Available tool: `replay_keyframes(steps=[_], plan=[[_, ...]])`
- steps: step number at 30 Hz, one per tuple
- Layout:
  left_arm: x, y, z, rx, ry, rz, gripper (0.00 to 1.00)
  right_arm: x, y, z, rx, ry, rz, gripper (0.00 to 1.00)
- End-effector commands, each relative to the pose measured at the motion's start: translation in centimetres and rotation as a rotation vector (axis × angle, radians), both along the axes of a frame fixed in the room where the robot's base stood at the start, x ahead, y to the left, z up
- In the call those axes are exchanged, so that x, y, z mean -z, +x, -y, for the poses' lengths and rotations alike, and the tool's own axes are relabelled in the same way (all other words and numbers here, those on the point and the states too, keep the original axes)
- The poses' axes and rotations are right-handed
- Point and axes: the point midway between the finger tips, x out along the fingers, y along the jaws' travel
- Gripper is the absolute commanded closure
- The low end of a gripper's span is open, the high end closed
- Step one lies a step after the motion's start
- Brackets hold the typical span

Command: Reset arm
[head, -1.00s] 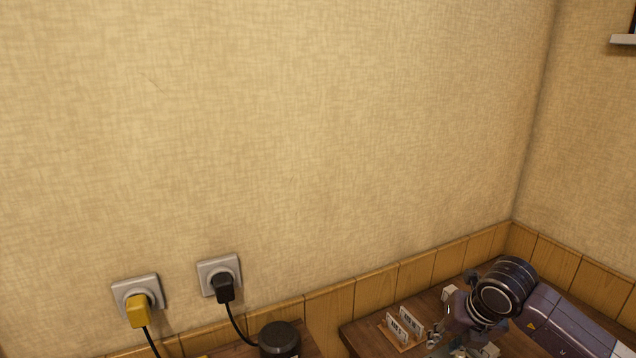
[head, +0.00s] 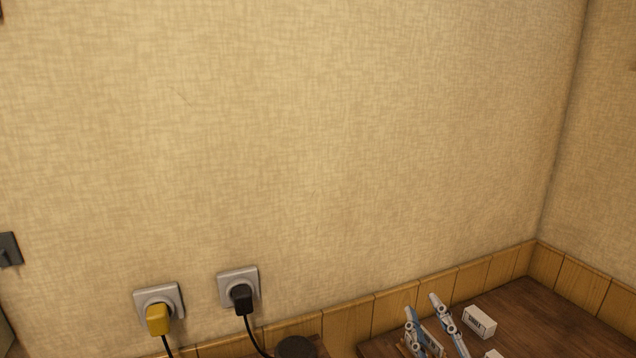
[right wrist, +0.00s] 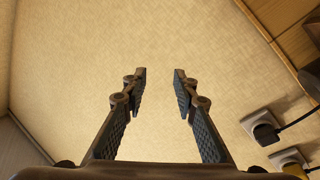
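My right gripper (head: 421,305) rises from the bottom edge of the head view, in front of the wooden table (head: 540,310). Its two blue-grey fingers point up and stand apart. In the right wrist view the same gripper (right wrist: 160,74) is open, with nothing between its fingers and the wall behind. My left gripper is in neither view.
A white labelled block (head: 480,322) sits on the table, right of the fingers. Left of the table are a dark round object (head: 295,347) and two wall sockets, one with a yellow plug (head: 158,319), one with a black plug (head: 241,298). The wall above is bare.

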Motion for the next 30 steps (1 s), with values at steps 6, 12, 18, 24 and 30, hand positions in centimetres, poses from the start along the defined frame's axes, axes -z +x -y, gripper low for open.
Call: replay_keyframes(steps=[6, 12, 18, 24, 30], plan=[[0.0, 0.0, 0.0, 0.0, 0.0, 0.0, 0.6, 14.5, -6.0, 5.5, 0.254, 0.254, -0.527, 0.73], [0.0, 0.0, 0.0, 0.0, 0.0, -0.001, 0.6, 23.9, -15.1, 5.0, 0.34, 0.37, -0.954, 0.73], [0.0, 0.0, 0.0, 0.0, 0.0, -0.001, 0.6, 28.3, -23.2, 2.9, 0.345, 0.424, -1.262, 0.73], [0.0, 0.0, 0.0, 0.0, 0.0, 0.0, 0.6, 31.9, -27.4, 1.3, 0.328, 0.441, -1.442, 0.73], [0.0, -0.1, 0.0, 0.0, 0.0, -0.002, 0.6, 37.9, -26.5, 1.1, 0.334, 0.434, -1.463, 0.73]])
